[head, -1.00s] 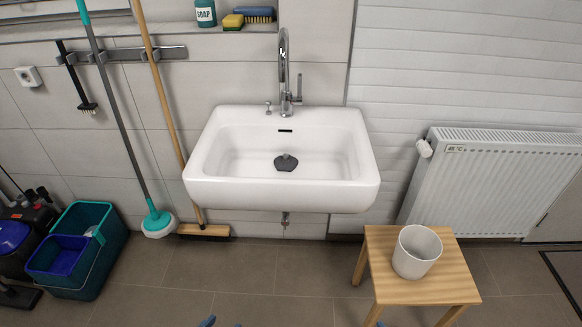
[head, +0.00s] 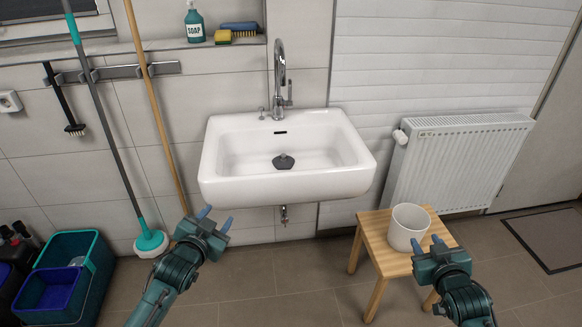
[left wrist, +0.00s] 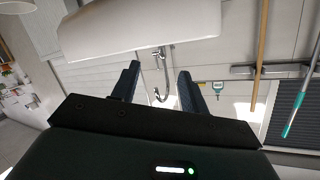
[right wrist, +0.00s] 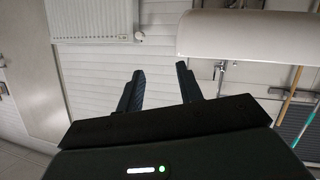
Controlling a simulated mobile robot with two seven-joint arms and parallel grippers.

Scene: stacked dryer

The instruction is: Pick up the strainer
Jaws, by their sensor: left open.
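The strainer (head: 283,161) is a small dark grey piece with a knob on top. It lies at the bottom of the white sink basin (head: 225,185). My left gripper (head: 214,219) is open and empty, in front of and below the sink's left front edge. My right gripper (head: 427,245) is open and empty, in front of the stool and the white bin. In the left wrist view, the left fingers (left wrist: 157,90) are apart with nothing between them. In the right wrist view, the right fingers (right wrist: 162,88) are also apart. The strainer is not visible in either wrist view.
A chrome faucet (head: 280,75) rises behind the basin. A white bin (head: 407,228) stands on a wooden stool (head: 375,240) at right, before a radiator (head: 460,165). A mop (head: 107,125) and broom (head: 155,110) hang at left. Buckets (head: 75,285) stand lower left.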

